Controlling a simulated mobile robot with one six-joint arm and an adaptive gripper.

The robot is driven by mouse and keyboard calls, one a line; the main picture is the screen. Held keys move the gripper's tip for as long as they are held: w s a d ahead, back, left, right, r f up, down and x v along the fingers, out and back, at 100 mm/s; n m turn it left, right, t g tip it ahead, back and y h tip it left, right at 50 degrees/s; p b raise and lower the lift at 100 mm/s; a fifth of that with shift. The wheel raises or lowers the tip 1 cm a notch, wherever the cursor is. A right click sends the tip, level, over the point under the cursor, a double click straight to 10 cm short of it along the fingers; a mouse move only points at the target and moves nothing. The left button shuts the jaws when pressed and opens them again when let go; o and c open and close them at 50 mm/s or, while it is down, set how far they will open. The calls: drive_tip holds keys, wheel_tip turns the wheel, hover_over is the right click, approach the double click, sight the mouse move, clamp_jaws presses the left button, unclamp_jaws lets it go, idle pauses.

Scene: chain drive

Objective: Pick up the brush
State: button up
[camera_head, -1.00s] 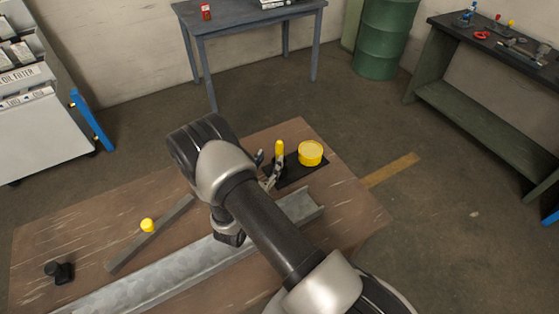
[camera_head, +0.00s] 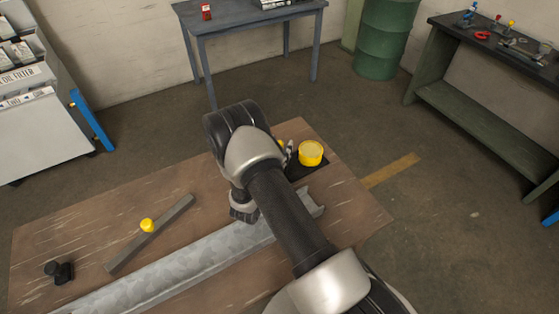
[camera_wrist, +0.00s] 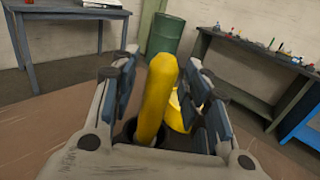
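The brush shows as a thick upright yellow handle (camera_wrist: 156,92) in the wrist view, leaning slightly. Its lower end goes into a dark round opening, and its bristles are hidden. My gripper (camera_wrist: 161,64) is open, with one finger on each side of the handle. A gap shows on the left of the handle and a smaller one on the right. In the head view only a bit of the yellow handle (camera_head: 281,144) shows behind my wrist, and my fingers are mostly hidden there.
A yellow tin (camera_head: 310,153) stands on a black mat (camera_head: 307,170) close to the right of my gripper.

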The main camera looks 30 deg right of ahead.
clamp_jaws()
idle(0.3)
drive_tip(key=shift+r, duration=0.1)
